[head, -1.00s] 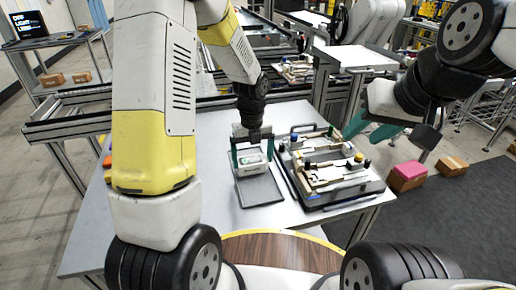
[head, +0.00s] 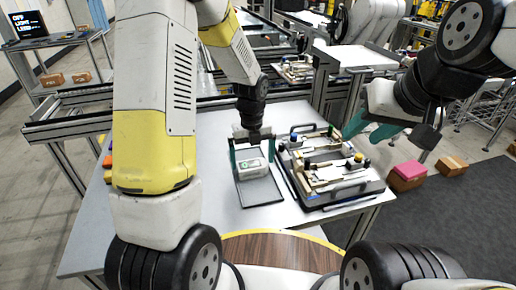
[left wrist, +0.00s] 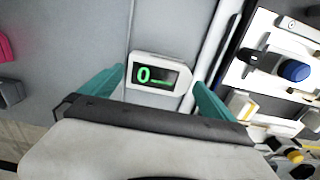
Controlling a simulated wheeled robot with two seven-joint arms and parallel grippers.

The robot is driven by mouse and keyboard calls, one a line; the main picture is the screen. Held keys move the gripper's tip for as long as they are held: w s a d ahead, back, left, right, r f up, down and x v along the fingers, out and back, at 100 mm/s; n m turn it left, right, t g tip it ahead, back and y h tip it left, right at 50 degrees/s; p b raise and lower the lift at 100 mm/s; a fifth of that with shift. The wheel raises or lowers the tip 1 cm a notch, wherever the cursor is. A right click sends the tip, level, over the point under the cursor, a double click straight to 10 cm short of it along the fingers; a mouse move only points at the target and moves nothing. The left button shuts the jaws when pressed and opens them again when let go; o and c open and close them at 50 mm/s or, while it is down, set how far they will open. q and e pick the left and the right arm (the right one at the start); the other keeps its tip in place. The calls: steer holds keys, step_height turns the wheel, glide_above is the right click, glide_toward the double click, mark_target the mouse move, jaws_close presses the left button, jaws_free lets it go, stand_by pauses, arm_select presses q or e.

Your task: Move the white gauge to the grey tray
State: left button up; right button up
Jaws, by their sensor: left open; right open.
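The white gauge (head: 251,168) sits at the far end of the grey tray (head: 262,192) on the table. In the left wrist view the gauge (left wrist: 158,74) shows a green 0 on its dark display. My left gripper (head: 252,162) is over the gauge, with one teal finger on each side. In the left wrist view the fingers (left wrist: 160,92) stand apart, with gaps between them and the gauge. My right gripper (head: 372,132) is open and empty, to the right above the fixture.
A pallet fixture (head: 340,184) with clamps and blue and yellow knobs stands just right of the tray. Orange and red items (head: 107,168) lie at the table's left edge. Bare table shows left of the tray. A pink box (head: 407,170) is beyond the table's right side.

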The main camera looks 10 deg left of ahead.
mark_target(252, 164)
arm_select(q)
steer(key=s+a+r+n+t, duration=0.1)
steer(key=s+r+n, duration=0.15)
steer(key=r, duration=0.55)
steer(key=s+r+n, duration=0.1)
steer(key=r+n, duration=0.3)
steer(key=r, duration=0.4)
steer(key=s+a+r+n+t+h, duration=0.1)
steer(key=s+r+n+t, duration=0.1)
steer(key=s+r+n, duration=0.2)
steer(key=s+a+r+n+t+h, duration=0.1)
steer(key=s+n, duration=0.9)
steer(key=n, duration=1)
steer(key=shift+s+a+r+t, duration=0.4)
steer(key=shift+r+t, duration=0.7)
steer(key=shift+r, duration=0.55)
